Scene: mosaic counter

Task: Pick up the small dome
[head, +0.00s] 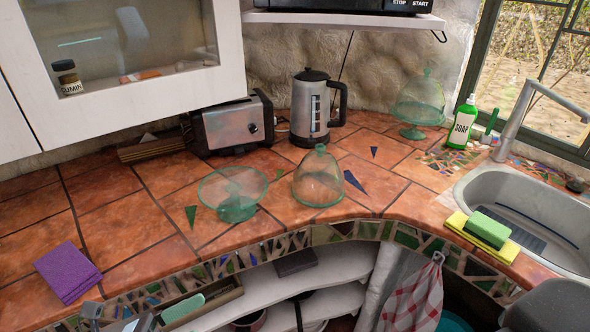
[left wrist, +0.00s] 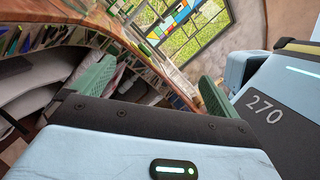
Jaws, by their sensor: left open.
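A small clear green glass dome (head: 319,180) with a knob on top stands upright on the tiled counter in the head view. Just left of it, apart, is an empty green glass cake stand (head: 232,190). A second glass dome (head: 420,97) sits on a footed stand at the back, near the window. My left gripper (left wrist: 155,88) shows in the left wrist view with its two green fingers spread apart and nothing between them. In the head view only part of it shows at the lower left edge, below the counter front and well away from the dome. My right gripper is not in view.
A kettle (head: 312,108) and a toaster (head: 232,124) stand behind the dome. Soap (head: 462,123), a sponge (head: 488,229) and the sink (head: 530,215) are to the right. Purple cloth (head: 68,272) lies at left. Shelves (head: 290,285) are under the mosaic edge.

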